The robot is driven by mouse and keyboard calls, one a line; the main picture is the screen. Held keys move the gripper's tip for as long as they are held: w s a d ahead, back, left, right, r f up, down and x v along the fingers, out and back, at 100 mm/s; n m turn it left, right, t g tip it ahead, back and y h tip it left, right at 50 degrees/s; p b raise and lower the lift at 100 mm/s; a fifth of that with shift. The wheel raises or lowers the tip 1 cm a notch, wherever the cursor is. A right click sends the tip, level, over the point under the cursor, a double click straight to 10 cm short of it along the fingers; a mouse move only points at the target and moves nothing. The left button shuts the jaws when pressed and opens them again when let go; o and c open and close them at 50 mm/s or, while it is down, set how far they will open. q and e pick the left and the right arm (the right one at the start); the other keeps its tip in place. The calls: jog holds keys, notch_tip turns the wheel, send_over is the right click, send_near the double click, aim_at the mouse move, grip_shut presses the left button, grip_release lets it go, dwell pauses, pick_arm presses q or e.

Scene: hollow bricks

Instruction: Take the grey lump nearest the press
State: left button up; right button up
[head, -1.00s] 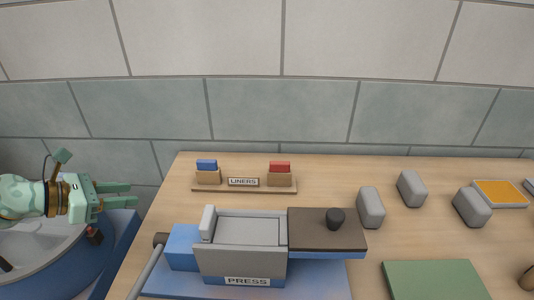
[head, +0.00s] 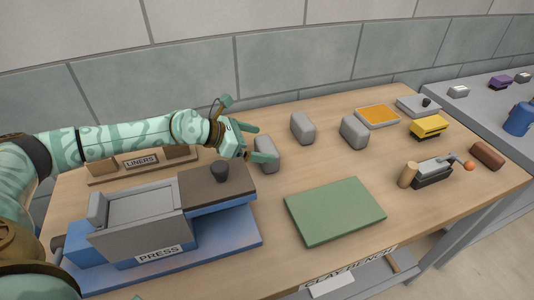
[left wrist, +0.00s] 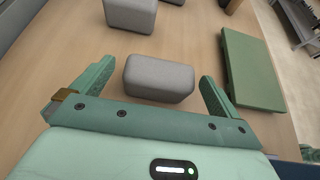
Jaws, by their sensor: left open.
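The grey lump nearest the press (head: 266,158) is a rounded block on the bench, just right of the press's dark top plate. The press (head: 140,215) is grey and blue with a black knob. My left gripper (head: 264,143) is open at this lump in the head view, partly covering it. In the left wrist view the grey lump (left wrist: 159,78) lies between the two spread fingers, with a gap on both sides. A second grey lump (head: 303,128) and a third (head: 354,132) stand further right.
A green mat (head: 335,210) lies right of the press. The liners rack (head: 105,178) is behind the press, partly covered by my left arm. The tiled wall stands behind.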

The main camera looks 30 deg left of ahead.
aim_at(266, 145)
pick_arm(q)
jog(key=b+x, duration=0.1)
jog(key=x, duration=0.4)
jog(key=shift+d+f, duration=0.1)
jog(key=shift+d, duration=0.05)
jog(key=shift+s, duration=0.1)
jog(key=c, duration=1.1)
